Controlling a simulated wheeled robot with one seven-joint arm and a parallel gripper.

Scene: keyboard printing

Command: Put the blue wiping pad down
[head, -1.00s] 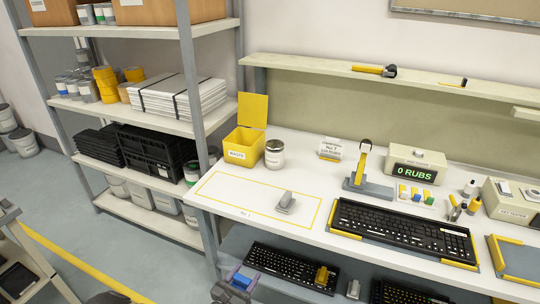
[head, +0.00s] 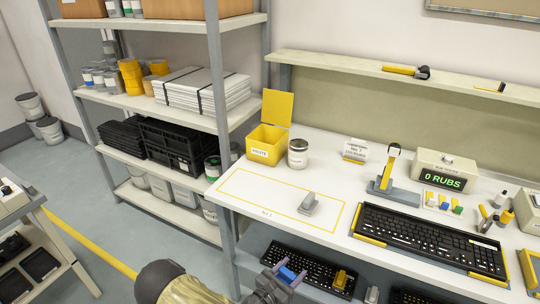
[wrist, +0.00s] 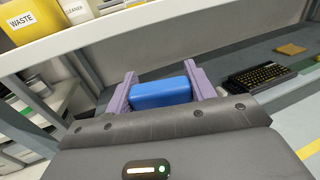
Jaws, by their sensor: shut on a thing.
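The blue wiping pad (wrist: 161,93) is held between the two purple fingers of my gripper (wrist: 165,88) in the wrist view. In the head view the blue pad (head: 288,274) shows in my gripper (head: 283,272) at the bottom middle, in front of the bench's front edge. My gripper is below the bench top and near the lower shelf, apart from both as far as I can tell. On the bench, small blue, yellow and green blocks (head: 444,203) sit in a row below the counter reading "0 RUBS" (head: 444,172).
The white bench top (head: 240,200) has a yellow-outlined area with a grey block (head: 308,203) in it. A yellow waste bin (head: 266,146) and a can (head: 297,153) stand behind. A large keyboard (head: 430,241) lies right. A lower-shelf keyboard (head: 310,268) is close to my gripper.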

